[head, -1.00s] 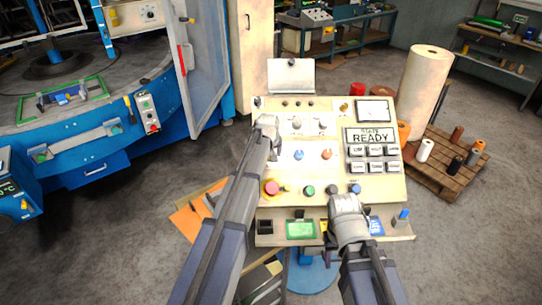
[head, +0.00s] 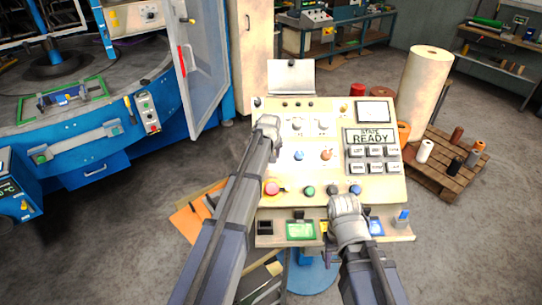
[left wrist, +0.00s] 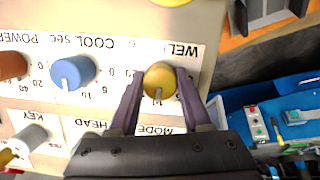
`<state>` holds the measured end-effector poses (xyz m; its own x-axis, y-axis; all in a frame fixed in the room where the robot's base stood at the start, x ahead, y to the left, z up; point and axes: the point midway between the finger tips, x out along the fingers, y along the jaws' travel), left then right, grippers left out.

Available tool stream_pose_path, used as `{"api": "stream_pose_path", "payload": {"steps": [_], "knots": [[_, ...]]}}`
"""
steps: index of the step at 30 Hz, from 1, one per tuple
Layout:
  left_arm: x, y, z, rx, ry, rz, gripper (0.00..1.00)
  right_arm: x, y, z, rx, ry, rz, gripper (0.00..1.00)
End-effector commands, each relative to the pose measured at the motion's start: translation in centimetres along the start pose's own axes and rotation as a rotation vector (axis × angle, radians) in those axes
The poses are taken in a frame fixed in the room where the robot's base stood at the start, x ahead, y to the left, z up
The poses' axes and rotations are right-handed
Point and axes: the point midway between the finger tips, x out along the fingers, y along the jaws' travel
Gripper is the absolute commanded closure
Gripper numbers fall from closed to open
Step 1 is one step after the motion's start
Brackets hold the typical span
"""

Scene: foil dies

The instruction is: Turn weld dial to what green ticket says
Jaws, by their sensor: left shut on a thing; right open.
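The weld dial is a yellow knob (left wrist: 160,80) with a white pointer mark, under an upside-down label starting "WEL" in the left wrist view. My left gripper (left wrist: 164,84) is shut on it, one finger on each side. The pointer points toward the bottom of that view; the number there is partly hidden. In the head view my left gripper and arm hide this dial on the panel (head: 375,190). The green ticket (head: 300,230) lies on the front ledge; its writing is too small to read. My right gripper (head: 343,203) is over the ledge, right of the ticket.
A blue cool dial (left wrist: 72,72) and an orange power dial (left wrist: 10,66) sit beside the weld dial. A red button (head: 271,187) is close to my left arm. A blue ticket (head: 376,226) lies on the ledge's right part.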

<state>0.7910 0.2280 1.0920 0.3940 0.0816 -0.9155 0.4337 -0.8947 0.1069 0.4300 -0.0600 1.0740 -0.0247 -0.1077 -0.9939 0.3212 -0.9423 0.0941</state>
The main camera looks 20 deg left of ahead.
Motion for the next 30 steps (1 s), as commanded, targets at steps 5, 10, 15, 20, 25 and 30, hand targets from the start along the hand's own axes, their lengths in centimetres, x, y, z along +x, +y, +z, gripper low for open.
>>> {"api": "stream_pose_path", "payload": {"steps": [5, 10, 15, 20, 25, 30], "knots": [[0.01, 0.05, 0.03, 0.125, 0.0, -0.026, 1.0, -0.03, 0.0, 0.0, 0.0, 0.0, 0.0, 0.5], [0.02, 0.01, 0.02, 0.269, 0.0, -0.056, 1.0, 0.0, 0.0, 0.0, 0.0, 0.0, 0.0, 0.5], [0.04, 0.0, 0.04, 0.405, 0.0, -0.084, 1.0, 0.07, -0.01, 0.0, 0.0, 0.0, 0.0, 0.5], [0.03, 0.0, 0.07, 0.516, -0.001, -0.106, 1.0, 0.15, -0.01, -0.01, 0.0, 0.0, 0.0, 0.5], [0.02, 0.0, 0.08, 0.605, -0.001, -0.124, 1.0, 0.23, -0.02, -0.01, -0.001, 0.0, 0.0, 0.5], [0.01, -0.03, 0.07, 0.662, -0.001, -0.136, 1.0, 0.28, -0.03, -0.02, -0.001, 0.0, 0.0, 0.5]]}}
